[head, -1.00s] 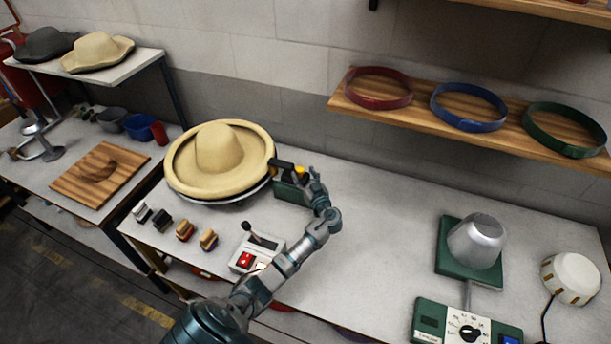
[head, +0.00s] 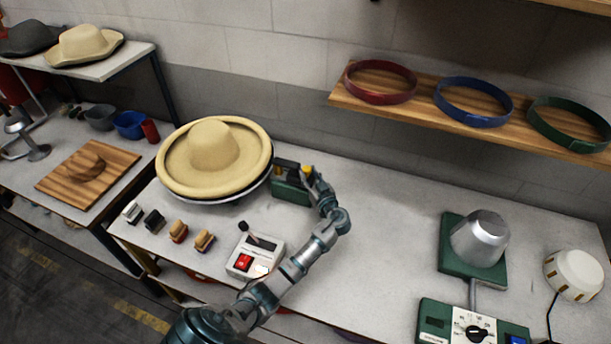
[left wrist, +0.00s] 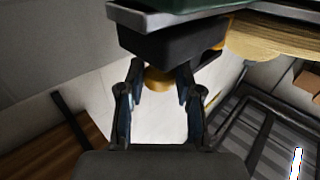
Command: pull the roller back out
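The straw hat (head: 214,145) sits on its round stand at the back left of the bench, with its brim edge turned up. To its right is the roller unit, a dark block (head: 286,166) with a yellow knob, above a green base (head: 290,191). The block is close beside the brim. My left gripper (head: 318,180) is at the unit's right end. My right gripper is out of view.
A control box (head: 255,256) with a lever and red switch stands under my left forearm. Several small brushes (head: 178,231) stand left of it. A metal dome on a green plate (head: 474,262) is at the right. The bench between is clear.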

